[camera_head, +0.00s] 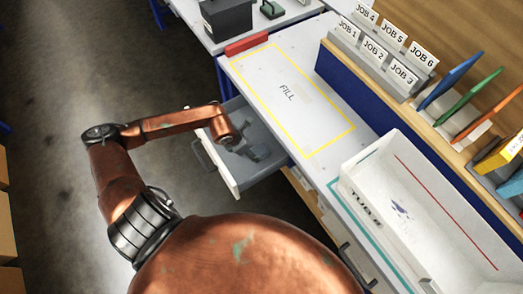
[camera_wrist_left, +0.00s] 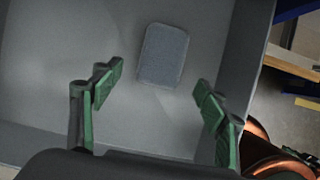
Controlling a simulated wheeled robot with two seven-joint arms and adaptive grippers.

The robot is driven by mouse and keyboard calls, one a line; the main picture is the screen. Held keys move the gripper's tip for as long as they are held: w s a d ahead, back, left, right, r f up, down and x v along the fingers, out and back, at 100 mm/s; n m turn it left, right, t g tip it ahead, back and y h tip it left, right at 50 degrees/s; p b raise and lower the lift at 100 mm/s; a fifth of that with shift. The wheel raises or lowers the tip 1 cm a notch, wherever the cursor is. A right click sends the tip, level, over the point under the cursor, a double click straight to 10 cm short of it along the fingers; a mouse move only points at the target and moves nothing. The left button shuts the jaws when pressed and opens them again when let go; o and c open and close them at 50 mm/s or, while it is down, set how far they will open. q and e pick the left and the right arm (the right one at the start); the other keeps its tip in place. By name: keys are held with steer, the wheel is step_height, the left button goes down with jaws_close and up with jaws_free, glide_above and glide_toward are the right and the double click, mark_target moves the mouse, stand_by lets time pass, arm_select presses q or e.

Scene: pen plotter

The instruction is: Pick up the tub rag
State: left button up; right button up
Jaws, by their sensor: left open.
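A grey-blue flat piece with rounded corners, which looks like the folded rag (camera_wrist_left: 163,56), lies on the grey floor of the open drawer (camera_wrist_left: 45,60). My left gripper (camera_wrist_left: 158,84) is open, with its green fingers spread to the left and right of the rag and a little nearer to the camera. Nothing shows between the fingers in their grip. In the head view my left arm reaches over the pulled-out drawer (camera_head: 229,178), and the left gripper (camera_head: 257,152) is inside it. The rag cannot be made out there.
The white table has a yellow-outlined FILL area (camera_head: 318,82) that is clear. A long white tray (camera_head: 365,170) stands at the right. A red block (camera_head: 246,44) sits at the table edge by the drawer. Job card holders (camera_head: 380,50) stand on a ledge behind.

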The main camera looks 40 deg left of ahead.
mark_target(257, 152)
arm_select(q)
steer(key=shift+w+d+f, duration=0.1)
steer(key=shift+w+f, duration=0.15)
steer(key=shift+f, duration=0.45)
steer(key=shift+b+x, duration=0.75)
steer(key=shift+x, duration=0.45)
steer(key=shift+w+d+f, duration=0.25)
steer(key=shift+w+f, duration=0.35)
steer(key=shift+f, duration=0.25)
steer(key=shift+r, duration=0.1)
arm_select(e)
steer(key=shift+w+a+f, duration=0.3)
steer(key=shift+w+f, duration=0.45)
steer(key=shift+w, duration=0.05)
arm_select(q)
steer(key=c, duration=1.1)
